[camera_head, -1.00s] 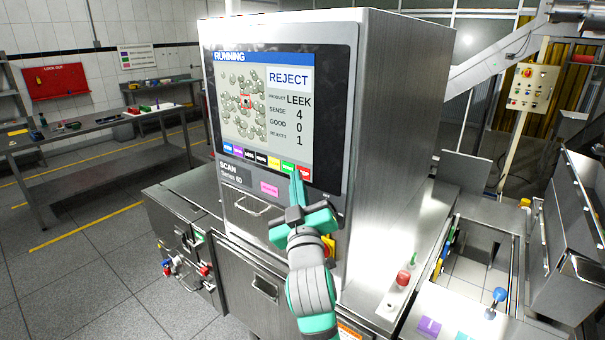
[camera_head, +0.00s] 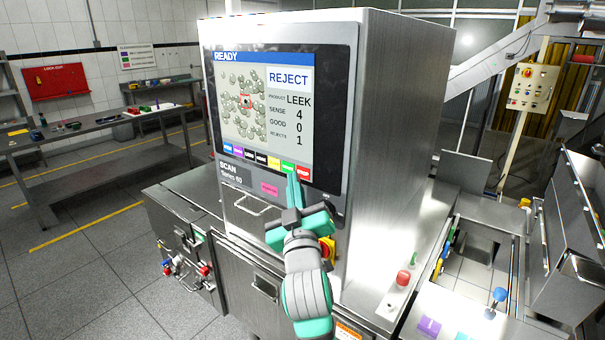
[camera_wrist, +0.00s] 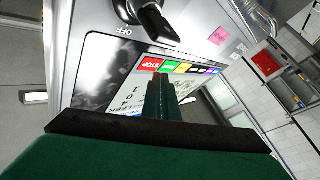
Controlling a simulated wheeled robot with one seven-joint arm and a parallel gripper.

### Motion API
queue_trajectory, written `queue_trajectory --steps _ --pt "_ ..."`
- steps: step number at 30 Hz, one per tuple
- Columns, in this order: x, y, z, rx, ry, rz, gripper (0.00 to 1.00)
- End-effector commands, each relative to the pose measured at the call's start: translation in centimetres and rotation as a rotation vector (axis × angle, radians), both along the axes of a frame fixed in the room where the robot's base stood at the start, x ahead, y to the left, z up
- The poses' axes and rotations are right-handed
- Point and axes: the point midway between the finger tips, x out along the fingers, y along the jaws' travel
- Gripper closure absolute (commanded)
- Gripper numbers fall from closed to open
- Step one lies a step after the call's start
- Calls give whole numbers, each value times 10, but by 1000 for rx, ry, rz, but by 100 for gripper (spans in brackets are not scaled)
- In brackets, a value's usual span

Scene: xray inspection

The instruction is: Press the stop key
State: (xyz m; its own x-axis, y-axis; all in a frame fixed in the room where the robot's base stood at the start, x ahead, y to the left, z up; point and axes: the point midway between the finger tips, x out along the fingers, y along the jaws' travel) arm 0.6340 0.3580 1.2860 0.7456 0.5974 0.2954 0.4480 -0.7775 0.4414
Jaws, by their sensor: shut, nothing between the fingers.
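The stop key (camera_head: 303,172) is the red key at the right end of the colored key row under the screen. It also shows in the wrist view (camera_wrist: 150,65), with its STOP label readable. The screen (camera_head: 265,105) has a blue bar reading READY. My gripper (camera_head: 293,182) is shut and empty, its fingertips just below and left of the red key, near the green key (camera_head: 288,168). In the wrist view the fingertips (camera_wrist: 160,80) are close to the panel beside the stop key. I cannot tell whether they touch the panel.
A rotary switch (camera_wrist: 150,22) stands out from the panel, and a yellow and red switch (camera_head: 327,250) sits right of my gripper. A red button (camera_head: 403,277) is on the ledge at right. Open floor (camera_head: 90,280) lies left of the machine.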

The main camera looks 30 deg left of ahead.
Motion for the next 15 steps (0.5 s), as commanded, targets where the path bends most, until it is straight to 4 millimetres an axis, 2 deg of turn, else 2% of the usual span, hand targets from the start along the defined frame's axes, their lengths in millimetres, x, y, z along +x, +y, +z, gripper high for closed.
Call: queue_trajectory --steps 6,15 --pt "-3 1 0 0 0 1 100" --pt "-28 2 0 0 -1 0 100"
